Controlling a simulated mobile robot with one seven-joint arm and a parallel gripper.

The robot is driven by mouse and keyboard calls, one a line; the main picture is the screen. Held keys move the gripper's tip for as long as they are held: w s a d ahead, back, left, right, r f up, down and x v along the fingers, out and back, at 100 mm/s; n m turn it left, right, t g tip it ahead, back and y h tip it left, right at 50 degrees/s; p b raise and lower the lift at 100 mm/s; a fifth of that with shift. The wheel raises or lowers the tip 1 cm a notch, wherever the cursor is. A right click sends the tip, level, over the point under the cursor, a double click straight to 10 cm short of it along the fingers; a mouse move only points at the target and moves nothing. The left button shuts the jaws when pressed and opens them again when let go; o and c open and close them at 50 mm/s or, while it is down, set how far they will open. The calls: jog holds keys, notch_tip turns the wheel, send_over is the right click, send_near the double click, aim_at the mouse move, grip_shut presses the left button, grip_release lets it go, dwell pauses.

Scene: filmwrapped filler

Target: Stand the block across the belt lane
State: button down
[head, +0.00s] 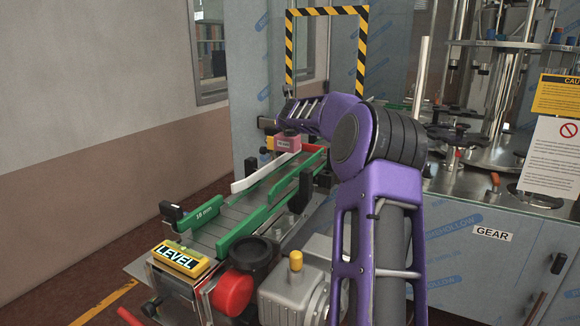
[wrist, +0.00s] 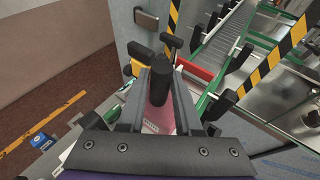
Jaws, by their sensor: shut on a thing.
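The pink-red block (head: 288,142), with a small pale label, is at the far end of the conveyor in the head view. My gripper (head: 290,129) is shut on it from above. In the wrist view, part of the block (wrist: 158,122) shows pink between the dark fingers of my gripper (wrist: 160,80); the fingers and a black cylinder hide much of it. The belt lane (head: 237,208) runs away from the head camera between green guide rails. I cannot tell whether the block touches the belt.
A white rail (head: 265,171) borders the lane's left side. A red part (head: 312,158) lies just right of the block, and a yellow part is on its left. A yellow-black striped frame (head: 327,12) stands behind. A yellow LEVEL sign (head: 181,259) is at the near end.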

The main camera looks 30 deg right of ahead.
jog(key=shift+w+a+f+p, duration=0.1)
jog(key=shift+a+f+p, duration=0.1)
jog(key=shift+f+p, duration=0.3)
jog(key=shift+f, duration=1.25)
jog(key=shift+d+f+b, duration=0.15)
jog(key=shift+f+b, duration=1.9)
jog(key=shift+f, duration=0.95)
jog(key=shift+f, duration=0.15)
jog(key=c, duration=0.6)
grip_release()
jog(key=shift+s, duration=0.25)
